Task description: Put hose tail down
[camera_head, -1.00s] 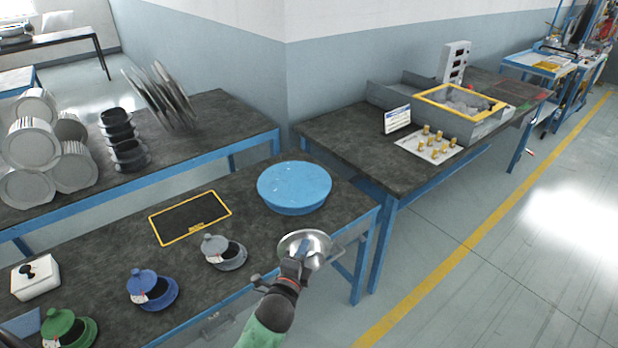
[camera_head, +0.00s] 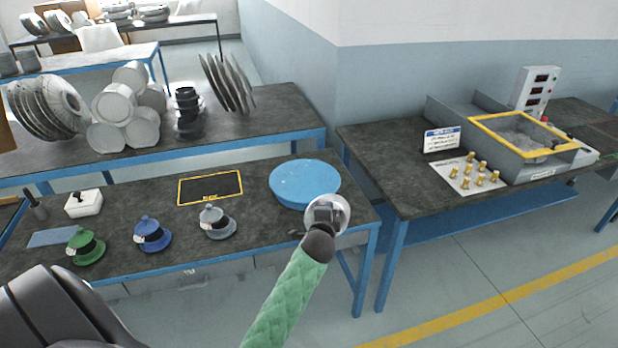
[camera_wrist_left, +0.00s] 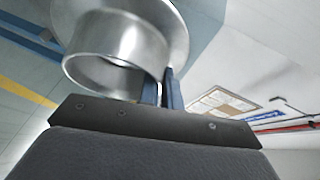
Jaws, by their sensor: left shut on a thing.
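The hose tail (camera_head: 341,217) is a shiny silver metal piece with a wide round flange and a short hollow spigot. It also shows in the left wrist view (camera_wrist_left: 107,50), with the open spigot end facing the camera's left. My left gripper (camera_head: 326,211), on the green-sleeved arm, is shut on its edge; the two blue fingers pinch it in the left wrist view (camera_wrist_left: 163,90). In the head view it overlaps the front right edge of the blue round plate (camera_head: 304,182); contact and height cannot be told. My right gripper is not in view.
A yellow-framed dark mat (camera_head: 210,188) lies on the near bench. Grey (camera_head: 217,223), blue (camera_head: 152,234) and green (camera_head: 86,245) flanged parts stand along its front. A white box (camera_head: 84,203) is farther left. The right bench holds brass fittings (camera_head: 475,172).

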